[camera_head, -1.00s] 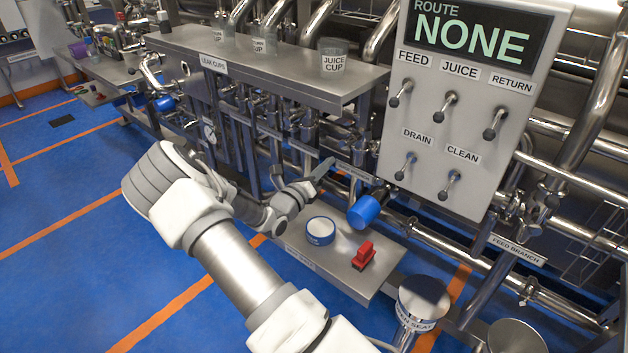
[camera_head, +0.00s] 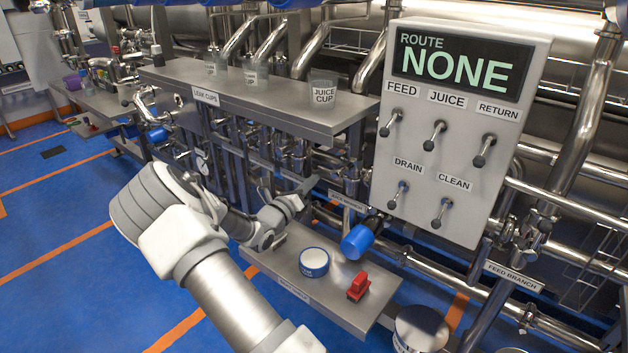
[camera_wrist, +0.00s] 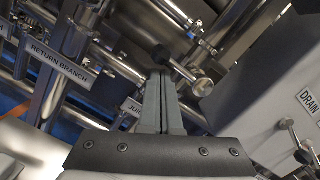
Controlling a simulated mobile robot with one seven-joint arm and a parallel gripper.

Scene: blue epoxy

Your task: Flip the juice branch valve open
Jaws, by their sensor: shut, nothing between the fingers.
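My gripper (camera_head: 306,185) is shut and empty, reaching in front of the pipe rack, left of the control panel. In the wrist view its closed fingers (camera_wrist: 162,82) point at the pipework. A valve lever with a black ball knob (camera_wrist: 160,54) and a steel shaft sits just beyond the fingertips; I cannot tell whether they touch. In the head view a small branch label (camera_head: 347,201), too small to read surely, is right of my gripper. The valve is not clear there.
The control panel (camera_head: 447,215) reads "ROUTE NONE" and has several toggles. Below my gripper a steel shelf (camera_head: 330,312) bears a blue-white tin (camera_head: 314,263) and a red object (camera_head: 358,287). A blue cylinder (camera_head: 358,241) juts out nearby. A "RETURN BRANCH" label (camera_wrist: 60,65) is at left.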

